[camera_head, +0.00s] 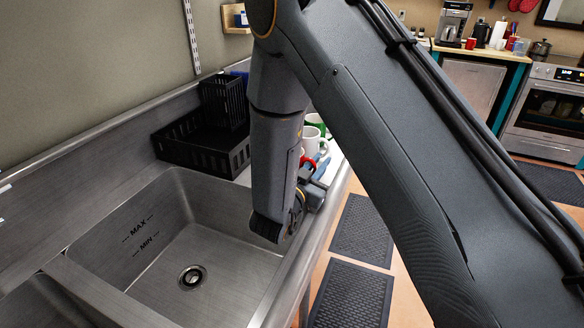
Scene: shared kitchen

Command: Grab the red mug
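A small red shape (307,161), possibly part of the red mug, shows on the drainboard just right of my arm. Most of it is hidden by my arm, so I cannot tell its full form. My gripper (318,172) is low beside it at the end of my arm, mostly hidden behind my wrist. I cannot tell whether the fingers are open, shut, or touching the red thing. Another small red cup-like thing (471,43) stands far off on the back counter.
A white mug (311,140) and a green one (316,123) stand on the drainboard behind the red shape. A black dish rack (203,144) stands left of my arm. The steel sink basin (160,245) is empty. Dark mats (350,295) lie on the floor at right.

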